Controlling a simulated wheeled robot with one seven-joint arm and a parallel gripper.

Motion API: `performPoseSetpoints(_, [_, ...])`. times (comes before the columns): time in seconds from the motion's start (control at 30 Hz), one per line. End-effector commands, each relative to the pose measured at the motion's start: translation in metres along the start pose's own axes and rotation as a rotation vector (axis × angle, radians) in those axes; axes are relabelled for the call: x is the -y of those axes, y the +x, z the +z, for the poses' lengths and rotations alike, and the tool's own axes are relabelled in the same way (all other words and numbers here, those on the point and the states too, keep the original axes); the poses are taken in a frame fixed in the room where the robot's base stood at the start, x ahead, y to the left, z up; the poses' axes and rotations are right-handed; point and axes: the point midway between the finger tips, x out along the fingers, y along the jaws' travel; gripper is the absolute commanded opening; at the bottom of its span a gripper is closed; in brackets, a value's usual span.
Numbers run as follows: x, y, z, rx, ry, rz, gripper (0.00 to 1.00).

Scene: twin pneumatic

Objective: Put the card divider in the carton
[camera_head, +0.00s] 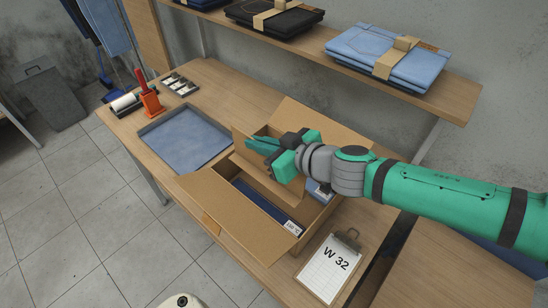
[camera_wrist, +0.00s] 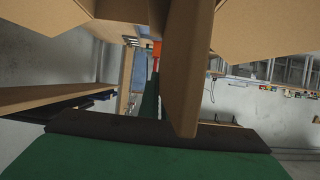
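The open carton (camera_head: 222,206) stands on the table with its flaps folded out. The brown card divider (camera_head: 268,180) stands upright within the carton's outline, between its near and far halves. My gripper (camera_head: 264,146) is at the divider's upper edge and appears shut on it. In the wrist view the divider (camera_wrist: 187,65) runs edge-on away from my gripper, with one green finger (camera_wrist: 149,100) along its left side. The other finger is hidden behind the card. The divider's lower edge is hidden, so I cannot tell whether it touches the carton floor.
Dark blue folded jeans with a label (camera_head: 292,227) lie in the carton's near half. A tray (camera_head: 146,132) with blue denim is to the left. A clipboard (camera_head: 330,268) reading W 32 lies in front. A shelf (camera_head: 450,98) with folded jeans hangs behind.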

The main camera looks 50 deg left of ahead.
Motion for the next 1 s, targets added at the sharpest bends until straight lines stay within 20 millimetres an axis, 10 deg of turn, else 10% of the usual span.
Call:
performPoseSetpoints(0.33, [-0.044, 0.016, 0.045, 0.0, 0.0, -0.001, 0.0])
performPoseSetpoints(1.0, [-0.056, 0.035, 0.087, 0.0, -0.002, -0.004, 0.0])
